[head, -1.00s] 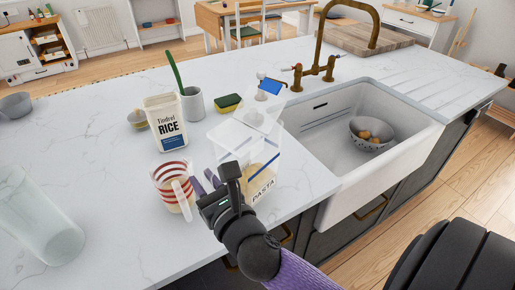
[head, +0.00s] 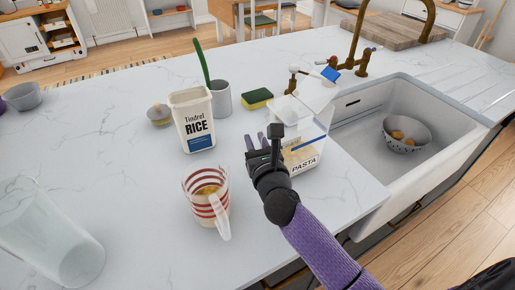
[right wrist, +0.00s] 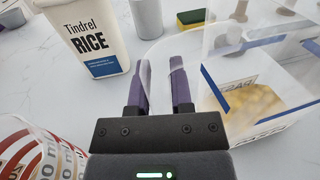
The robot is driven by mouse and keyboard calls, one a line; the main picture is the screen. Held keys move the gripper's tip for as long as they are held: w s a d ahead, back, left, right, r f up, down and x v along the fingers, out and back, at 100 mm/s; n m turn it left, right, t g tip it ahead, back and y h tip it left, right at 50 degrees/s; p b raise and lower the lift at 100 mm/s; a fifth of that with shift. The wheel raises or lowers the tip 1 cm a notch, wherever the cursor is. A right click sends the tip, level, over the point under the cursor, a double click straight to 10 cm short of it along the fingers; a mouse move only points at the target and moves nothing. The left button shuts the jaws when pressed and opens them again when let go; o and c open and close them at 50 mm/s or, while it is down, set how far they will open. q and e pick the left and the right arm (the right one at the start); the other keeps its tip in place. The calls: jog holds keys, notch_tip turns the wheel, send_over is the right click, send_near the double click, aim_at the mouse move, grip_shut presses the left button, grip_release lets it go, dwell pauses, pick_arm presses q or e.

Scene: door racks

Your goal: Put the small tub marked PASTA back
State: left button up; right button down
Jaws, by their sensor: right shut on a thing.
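The small tub marked PASTA (head: 304,155) is clear, with a white label, a blue band and yellow pasta inside. It is over the counter just left of the sink; I cannot tell whether its base touches the counter. It also shows at the right of the right wrist view (right wrist: 250,100). My right gripper (head: 262,138) is at the tub's left side. Its purple fingers (right wrist: 158,85) are shut on a thin clear part of the tub, whose rounded edge shows between and beyond them. My left gripper is not in view.
The RICE tub (head: 195,125) and striped measuring jug (head: 205,195) stand close left of my right gripper. Behind are a grey cup (head: 221,98), a sponge (head: 257,98) and the brass tap (head: 358,50). The sink (head: 365,140) holds a colander (head: 404,136). A clear jar (head: 45,235) stands front left.

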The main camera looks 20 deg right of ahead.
jog(key=shift+r, duration=0.1)
jog(key=c, duration=0.5)
grip_release()
jog(key=s, duration=0.4)
jog(key=s+a, duration=0.1)
jog(key=s, duration=0.7)
jog(key=shift+a+p, duration=0.35)
jog(key=shift+a, duration=0.05)
